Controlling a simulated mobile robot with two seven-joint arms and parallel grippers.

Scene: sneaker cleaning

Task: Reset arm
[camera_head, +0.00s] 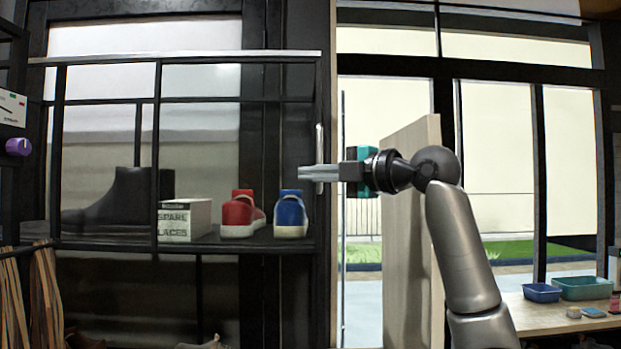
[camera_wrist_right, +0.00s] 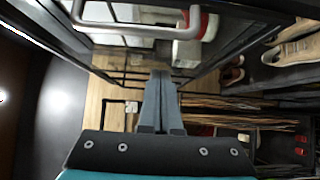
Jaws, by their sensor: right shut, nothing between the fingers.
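My right arm comes in from the right in the head view. Its gripper (camera_head: 304,172) points left, with the fingers together and nothing between them. The fingertips overlap the cabinet's right edge in the picture, above the blue sneaker (camera_head: 290,213); I cannot tell whether they touch the cabinet. In the right wrist view the shut fingers (camera_wrist_right: 161,74) point away from the camera, below a metal bar handle (camera_wrist_right: 140,30). My left gripper is in neither view.
The black-framed cabinet (camera_head: 157,100) holds a red sneaker (camera_head: 240,214), a "spare laces" box (camera_head: 184,220) and a dark boot (camera_head: 118,203). A wooden panel (camera_head: 405,250) stands behind my right arm. A table (camera_head: 535,318) at lower right carries a blue tray (camera_head: 541,293) and a green tray (camera_head: 585,289).

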